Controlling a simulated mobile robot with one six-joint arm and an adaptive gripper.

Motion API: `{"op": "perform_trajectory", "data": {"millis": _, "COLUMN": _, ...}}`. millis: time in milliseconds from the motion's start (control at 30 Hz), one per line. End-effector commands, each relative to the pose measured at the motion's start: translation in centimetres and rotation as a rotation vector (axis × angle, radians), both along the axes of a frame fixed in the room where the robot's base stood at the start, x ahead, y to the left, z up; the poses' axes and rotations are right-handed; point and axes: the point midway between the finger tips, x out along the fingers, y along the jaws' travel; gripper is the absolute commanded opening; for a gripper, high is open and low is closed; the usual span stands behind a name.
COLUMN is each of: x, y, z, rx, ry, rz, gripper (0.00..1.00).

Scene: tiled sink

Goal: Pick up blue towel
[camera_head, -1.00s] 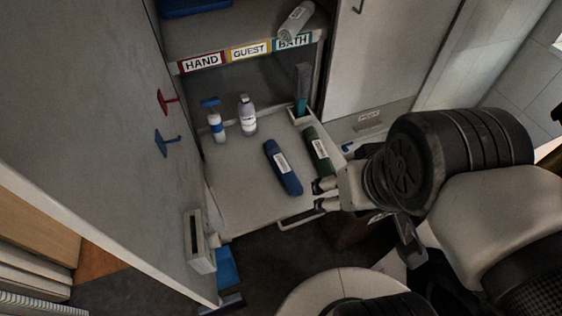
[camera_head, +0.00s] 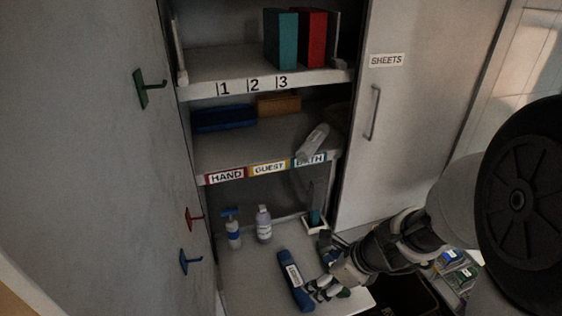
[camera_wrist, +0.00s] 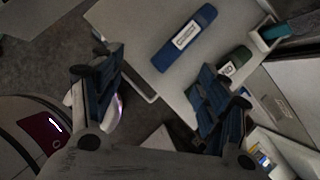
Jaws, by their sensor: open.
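A blue rolled towel (camera_head: 294,279) with a white label lies on the pale lower shelf (camera_head: 247,268). It also shows in the wrist view (camera_wrist: 184,38), lying beyond my fingertips. My gripper (camera_head: 326,289) is open and empty, just right of the towel's near end in the head view. The wrist view shows my two blue-padded fingers (camera_wrist: 160,68) spread apart, with the towel ahead of the gap. A green roll (camera_wrist: 234,62) lies to the right of the blue one, partly behind my right finger; my arm mostly hides it in the head view.
A blue-topped bottle (camera_head: 233,231) and a pale bottle (camera_head: 264,225) stand at the back left of the lower shelf. A small holder (camera_head: 316,222) stands at the back right. The labelled shelf edge (camera_head: 267,170) overhangs, and a cabinet wall (camera_head: 110,130) bounds the left.

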Motion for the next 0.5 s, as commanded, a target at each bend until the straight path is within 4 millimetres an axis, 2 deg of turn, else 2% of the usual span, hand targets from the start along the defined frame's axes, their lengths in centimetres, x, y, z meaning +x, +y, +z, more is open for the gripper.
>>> {"op": "perform_trajectory", "data": {"millis": 33, "x": 0.3, "y": -0.8, "z": -1.4, "rx": 0.042, "ry": 0.067, "rz": -0.139, "gripper": 0.69}}
{"op": "perform_trajectory", "data": {"millis": 100, "x": 0.6, "y": -1.8, "z": -3.0, "rx": 0.085, "ry": 0.135, "rz": -0.303, "gripper": 0.69}}
{"op": "perform_trajectory", "data": {"millis": 200, "x": 0.8, "y": -2.7, "z": -4.6, "rx": 0.123, "ry": 0.197, "rz": -0.461, "gripper": 0.69}}
{"op": "perform_trajectory", "data": {"millis": 367, "x": 1.1, "y": -2.9, "z": -6.5, "rx": 0.143, "ry": 0.231, "rz": -0.546, "gripper": 0.69}}
{"op": "perform_trajectory", "data": {"millis": 500, "x": 1.8, "y": -2.0, "z": -9.2, "rx": 0.142, "ry": 0.232, "rz": -0.543, "gripper": 0.69}}
